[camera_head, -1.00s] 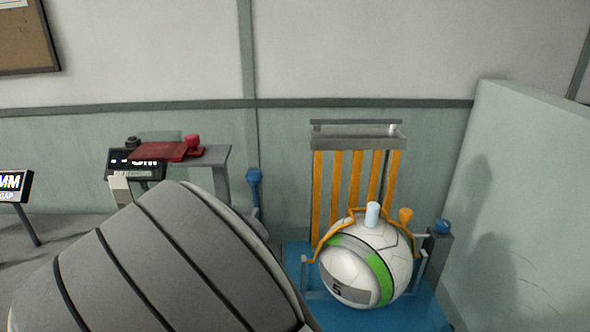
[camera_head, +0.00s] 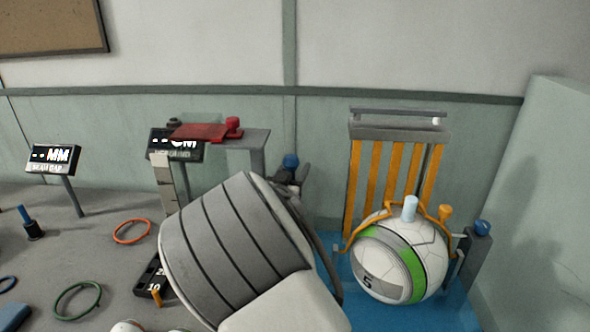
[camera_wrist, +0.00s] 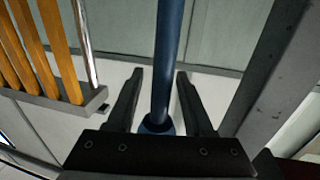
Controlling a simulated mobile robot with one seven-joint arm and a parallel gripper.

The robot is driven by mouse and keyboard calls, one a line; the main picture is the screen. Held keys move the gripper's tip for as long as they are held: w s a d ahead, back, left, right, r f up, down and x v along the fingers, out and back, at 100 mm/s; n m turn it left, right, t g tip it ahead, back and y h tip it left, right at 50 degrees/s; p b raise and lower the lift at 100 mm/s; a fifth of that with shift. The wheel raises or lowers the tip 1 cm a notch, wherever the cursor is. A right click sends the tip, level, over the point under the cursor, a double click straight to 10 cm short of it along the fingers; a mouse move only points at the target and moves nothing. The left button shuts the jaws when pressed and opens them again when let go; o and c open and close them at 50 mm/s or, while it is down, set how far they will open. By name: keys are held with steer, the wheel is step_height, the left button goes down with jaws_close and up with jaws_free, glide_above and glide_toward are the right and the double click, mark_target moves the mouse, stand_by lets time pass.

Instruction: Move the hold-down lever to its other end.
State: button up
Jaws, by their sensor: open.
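A blue lever with a round knob (camera_head: 290,160) stands left of the ball press, between the grey stand and the orange bars; I take it for the hold-down lever. In the wrist view its blue rod (camera_wrist: 168,60) runs between the two fingers of my gripper (camera_wrist: 160,72). The fingers are open, one on each side, with a visible gap to the rod. In the head view my arm hides the lever's lower part. A white ball (camera_head: 400,255) with a green band sits under an orange yoke in the press.
A red plate (camera_head: 200,131) lies on the grey stand (camera_head: 255,139), close to my gripper. A display (camera_head: 53,159), an orange ring (camera_head: 132,231) and a green ring (camera_head: 77,300) are at left.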

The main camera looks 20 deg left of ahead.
jaws_close()
stand_by(1.4)
